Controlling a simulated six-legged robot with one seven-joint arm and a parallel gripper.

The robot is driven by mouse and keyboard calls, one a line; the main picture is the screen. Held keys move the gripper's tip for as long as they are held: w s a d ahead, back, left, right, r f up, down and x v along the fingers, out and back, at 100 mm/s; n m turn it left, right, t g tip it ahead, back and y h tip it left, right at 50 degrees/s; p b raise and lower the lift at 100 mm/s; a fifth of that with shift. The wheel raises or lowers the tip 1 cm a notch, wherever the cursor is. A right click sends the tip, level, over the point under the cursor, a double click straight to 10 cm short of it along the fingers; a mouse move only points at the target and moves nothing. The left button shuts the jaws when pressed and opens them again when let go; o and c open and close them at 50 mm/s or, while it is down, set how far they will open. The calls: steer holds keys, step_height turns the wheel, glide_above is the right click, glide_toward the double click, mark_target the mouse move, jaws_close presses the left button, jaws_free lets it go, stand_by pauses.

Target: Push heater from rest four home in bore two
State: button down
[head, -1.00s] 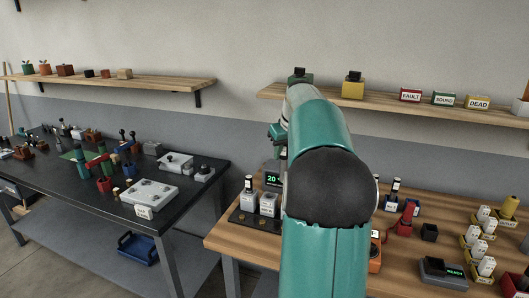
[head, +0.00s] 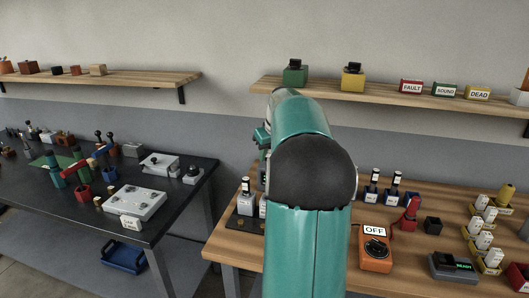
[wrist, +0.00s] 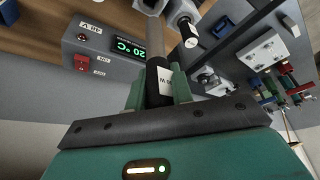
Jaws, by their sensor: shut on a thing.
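In the wrist view my gripper (wrist: 160,92) is shut on a heater (wrist: 160,75) with a black grip, a white label and a bare metal rod. The rod points up the picture to a pale metal block (wrist: 149,5) at the top edge. I cannot tell how far the rod is in a bore. A second black-capped heater (wrist: 190,32) stands beside it, to the right. In the head view my arm hides the gripper and the held heater. A black-topped heater (head: 245,186) with a white label stands left of my arm on the wooden bench.
A grey control box (wrist: 103,48) reads 20 °C, beside the held heater. A shelf (head: 400,103) runs above.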

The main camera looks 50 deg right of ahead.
steer(key=shift+w+a, duration=0.1)
steer(key=shift+w, duration=0.05)
steer(key=shift+s+f, duration=0.1)
steer(key=shift+s, duration=0.1)
steer(key=shift+f, duration=2.85)
steer(key=shift+f, duration=1.4)
steer(key=shift+f, duration=0.35)
steer(key=shift+f, duration=1.65)
steer(key=shift+f, duration=0.35)
steer(key=shift+f, duration=0.25)
steer(key=c, duration=1.1)
jaws_free()
steer(key=shift+c, duration=0.2)
